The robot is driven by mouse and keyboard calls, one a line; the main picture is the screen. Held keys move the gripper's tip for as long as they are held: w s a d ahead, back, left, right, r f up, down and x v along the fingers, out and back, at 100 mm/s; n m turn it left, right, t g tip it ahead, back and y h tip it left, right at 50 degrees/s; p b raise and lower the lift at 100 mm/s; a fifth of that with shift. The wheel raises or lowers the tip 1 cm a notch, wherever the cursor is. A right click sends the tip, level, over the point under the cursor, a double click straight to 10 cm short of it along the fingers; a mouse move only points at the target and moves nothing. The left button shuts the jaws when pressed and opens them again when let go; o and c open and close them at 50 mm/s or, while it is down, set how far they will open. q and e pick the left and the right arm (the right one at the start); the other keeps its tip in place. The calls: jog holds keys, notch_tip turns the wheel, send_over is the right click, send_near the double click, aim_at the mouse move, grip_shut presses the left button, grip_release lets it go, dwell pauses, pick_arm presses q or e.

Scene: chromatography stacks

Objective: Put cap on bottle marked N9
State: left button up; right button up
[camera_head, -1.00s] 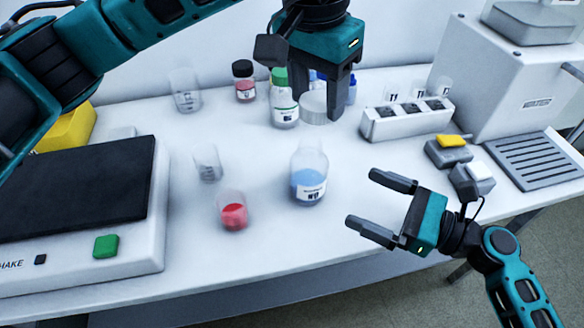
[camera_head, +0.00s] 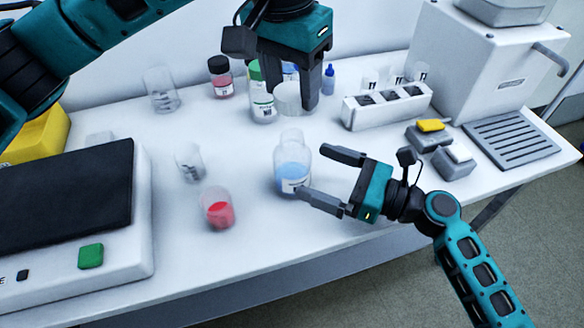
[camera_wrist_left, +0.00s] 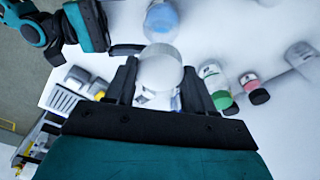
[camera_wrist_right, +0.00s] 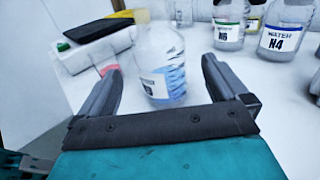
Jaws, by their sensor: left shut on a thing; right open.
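A clear bottle (camera_head: 292,168) with blue liquid and a white label stands upright and uncapped on the bench; its label is too blurred to read surely. It also shows in the right wrist view (camera_wrist_right: 160,70). My left gripper (camera_head: 292,92) is shut on a pale translucent round cap (camera_head: 287,98), held above the bench behind the bottle. The cap also shows between the fingers in the left wrist view (camera_wrist_left: 160,68). My right gripper (camera_head: 312,173) is open at the bottle's right side, its fingers pointing toward it. Its lower fingertip overlaps the label in the head view.
A beaker with red liquid (camera_head: 218,210) and an empty beaker (camera_head: 189,162) stand left of the bottle. A green-capped bottle (camera_head: 262,104) stands close behind the left gripper. A white rack (camera_head: 388,106) is at right, a black-topped device (camera_head: 65,195) at left.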

aim_at(292, 162)
jog(key=x, duration=0.6)
jog(key=shift+w+a, duration=0.1)
jog(key=shift+a, duration=0.05)
jog(key=shift+c, duration=0.5)
jog(key=c, duration=1.3)
pick_arm(q)
jog(key=shift+f, duration=2.5)
pick_arm(e)
jog(key=shift+c, duration=0.2)
